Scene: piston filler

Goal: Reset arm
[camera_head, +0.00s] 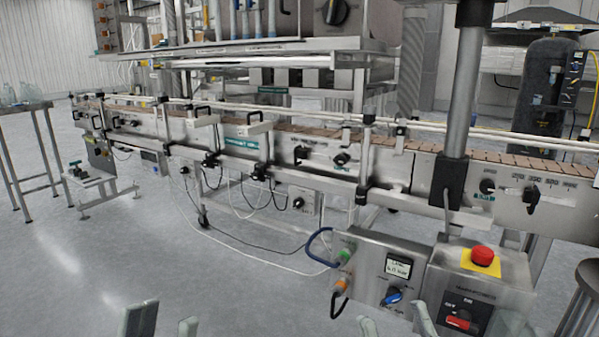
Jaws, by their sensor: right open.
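My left gripper (162,323) shows only as two pale fingertips at the bottom edge, left of the middle. The tips are apart with bare floor between them. My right gripper (397,324) shows as two pale fingertips at the bottom edge, below the control boxes. They are also apart, with nothing seen between them. The rest of both grippers and my arms are out of view. The piston filler's steel conveyor (408,165) runs across the view. A control box (492,282) with a red emergency button (482,255) and a red switch (461,319) hangs at the lower right.
A smaller box with a display (398,267) and a blue knob (391,296) is beside the control box. Cables hang below the conveyor. A side table (25,107) with clear bottles stands at left. The grey floor (150,245) at lower left is clear.

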